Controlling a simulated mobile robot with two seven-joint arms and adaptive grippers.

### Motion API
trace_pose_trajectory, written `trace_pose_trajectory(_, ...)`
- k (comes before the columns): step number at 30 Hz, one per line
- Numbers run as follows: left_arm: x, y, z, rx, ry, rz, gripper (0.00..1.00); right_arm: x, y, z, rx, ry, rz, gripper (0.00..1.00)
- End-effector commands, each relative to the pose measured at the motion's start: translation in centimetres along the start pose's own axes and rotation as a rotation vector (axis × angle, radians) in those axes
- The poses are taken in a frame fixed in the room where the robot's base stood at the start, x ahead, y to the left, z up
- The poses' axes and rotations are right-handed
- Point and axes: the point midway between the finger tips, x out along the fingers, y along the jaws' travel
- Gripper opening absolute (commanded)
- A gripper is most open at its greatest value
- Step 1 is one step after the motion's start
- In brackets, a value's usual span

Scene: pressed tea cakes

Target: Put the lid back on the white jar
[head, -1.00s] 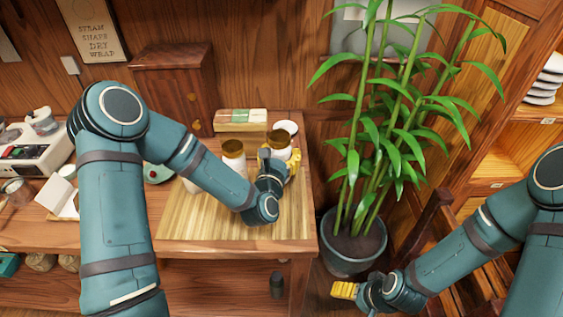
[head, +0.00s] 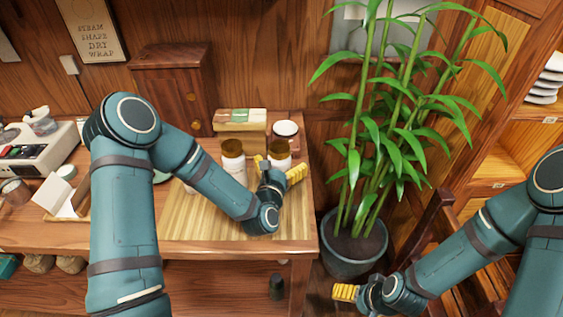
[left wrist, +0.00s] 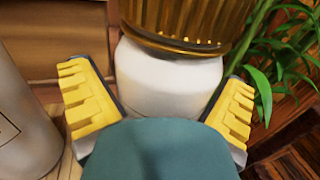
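A white jar (head: 279,161) with a brown ribbed lid (head: 279,146) stands at the right of the bamboo mat. My left gripper (head: 278,169) is open, with one yellow finger on each side of this jar. In the left wrist view the jar's white body (left wrist: 168,90) is between the spread fingers (left wrist: 160,105), and its gold-brown lid (left wrist: 185,22) sits on top. Its lower part is hidden by my gripper. A second white jar (head: 233,166) with a brown lid stands to its left. My right gripper (head: 345,292) is low at the right, away from the table, with nothing visible in it.
A round white-topped item (head: 285,129) stands just behind the right jar, partly hidden. A box (head: 240,121) is behind the left jar. A potted bamboo plant (head: 352,255) stands right of the table. The mat's front (head: 195,228) is clear.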

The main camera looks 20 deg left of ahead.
Motion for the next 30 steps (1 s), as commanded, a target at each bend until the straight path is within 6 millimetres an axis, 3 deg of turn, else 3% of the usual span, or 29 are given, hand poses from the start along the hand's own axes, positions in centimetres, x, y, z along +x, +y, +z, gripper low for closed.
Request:
trace_pose_trajectory(9,0.0,0.0,0.5,0.0,0.0,0.0,1.0,-0.5,-0.2,0.0,0.0,-0.002,0.0,0.88)
trace_pose_trajectory(14,-2.6,0.0,0.2,0.0,0.004,-0.001,1.0,-0.4,-0.2,0.1,0.0,-0.002,0.0,0.88)
trace_pose_trajectory(23,-9.4,0.0,0.2,-0.002,0.005,-0.002,1.0,-0.4,-0.1,0.1,0.0,-0.002,0.0,0.88)
trace_pose_trajectory(30,-10.7,0.0,0.6,0.001,0.003,0.0,1.0,-3.6,-1.4,-0.5,0.005,0.006,0.001,0.88)
